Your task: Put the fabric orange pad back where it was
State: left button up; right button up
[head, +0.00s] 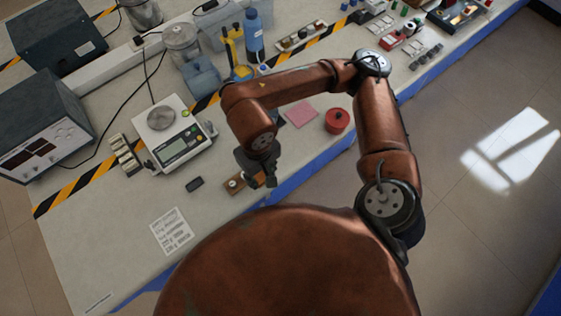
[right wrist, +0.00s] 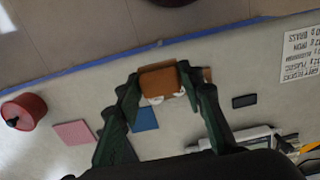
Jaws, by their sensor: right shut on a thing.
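My right gripper (head: 262,180) points down over the front part of the bench. In the right wrist view its fingers (right wrist: 165,92) are shut on the orange-brown pad (right wrist: 158,80), which shows between the fingertips. A blue pad (right wrist: 145,119) lies beside the pink one, partly hidden by the fingers. My left gripper is out of view.
A brown piece (head: 235,184) lies close beside the gripper, and a black block (head: 195,184) farther left. A red round container (head: 337,120) stands right of the pink pad. A scale (head: 177,140) stands behind. A printed sheet (head: 171,231) lies front left, with bare bench around it.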

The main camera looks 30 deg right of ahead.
jog(key=w+d+f, duration=0.3)
jog(key=d, duration=0.3)
send_over(282, 164)
jog(key=f, duration=0.3)
jog(key=f+b, duration=0.1)
jog(key=shift+s+a+f, duration=0.3)
jog(key=shift+a+f, duration=0.05)
jog(key=shift+a, duration=0.05)
jog(key=shift+w+d+f, duration=0.1)
jog(key=shift+d+f, duration=0.1)
jog(key=shift+f, duration=0.15)
jog(key=shift+w+d+f, duration=0.1)
jog(key=shift+f, duration=0.8)
jog(key=shift+w+d+f, duration=0.1)
jog(key=shift+f, duration=0.8)
jog(key=shift+s, duration=0.1)
jog(key=shift+f+b, duration=0.15)
jog(key=shift+b, duration=0.2)
jog(key=o, duration=1)
